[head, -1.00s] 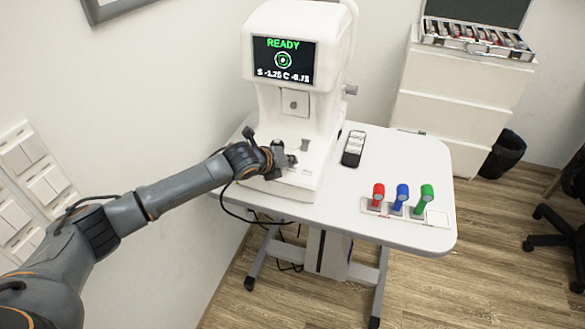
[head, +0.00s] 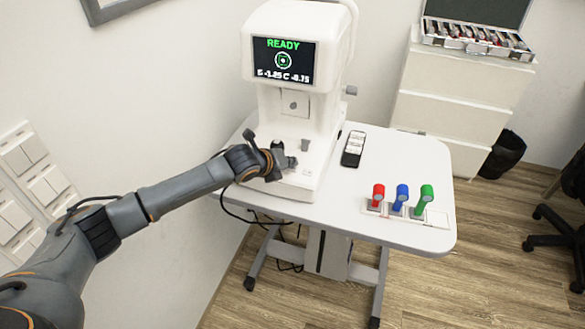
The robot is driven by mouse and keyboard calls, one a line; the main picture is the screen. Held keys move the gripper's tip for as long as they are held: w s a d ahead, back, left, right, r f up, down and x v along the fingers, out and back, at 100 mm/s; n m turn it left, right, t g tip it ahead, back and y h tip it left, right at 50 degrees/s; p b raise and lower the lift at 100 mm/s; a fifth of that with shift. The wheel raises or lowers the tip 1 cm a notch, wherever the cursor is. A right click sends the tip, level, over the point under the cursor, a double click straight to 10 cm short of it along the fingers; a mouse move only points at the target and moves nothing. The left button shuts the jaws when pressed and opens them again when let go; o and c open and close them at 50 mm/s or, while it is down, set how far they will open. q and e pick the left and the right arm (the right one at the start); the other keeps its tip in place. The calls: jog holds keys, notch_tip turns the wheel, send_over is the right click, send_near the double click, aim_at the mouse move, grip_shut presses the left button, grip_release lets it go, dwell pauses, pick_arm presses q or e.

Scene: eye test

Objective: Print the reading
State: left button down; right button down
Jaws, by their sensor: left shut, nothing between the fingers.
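The white eye-test machine (head: 292,110) stands at the back left of the white table (head: 385,160). Its screen (head: 283,62) shows READY in green, a green ring and a line of small white figures, partly blurred. My left gripper (head: 288,162) is shut and empty at the front of the machine's base, by a dark joystick. I cannot tell whether it touches the machine, and the arm hides part of the base. A small grey knob (head: 305,145) shows on the base to the right of the gripper. My right gripper is not in view.
A black-and-white remote (head: 353,149) lies right of the machine. Red (head: 378,195), blue (head: 401,197) and green (head: 425,198) handled pieces stand in a holder at the front right. A drawer cabinet (head: 450,95) bears an open lens case (head: 477,38). The table's middle is clear.

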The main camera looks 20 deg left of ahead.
pick_arm(q)
jog(key=shift+f, duration=0.5)
dwell(0.8)
jog(key=shift+s+r+p, duration=0.1)
jog(key=shift+r+p, duration=0.65)
jog(key=shift+p, duration=0.2)
jog(key=shift+r, duration=0.1)
jog(key=r+p, duration=0.1)
jog(key=p, duration=0.1)
jog(key=r+p, duration=0.1)
jog(key=r, duration=0.1)
jog(key=r+p, duration=0.2)
jog(key=shift+s+p, duration=0.35)
jog(key=shift+f, duration=0.1)
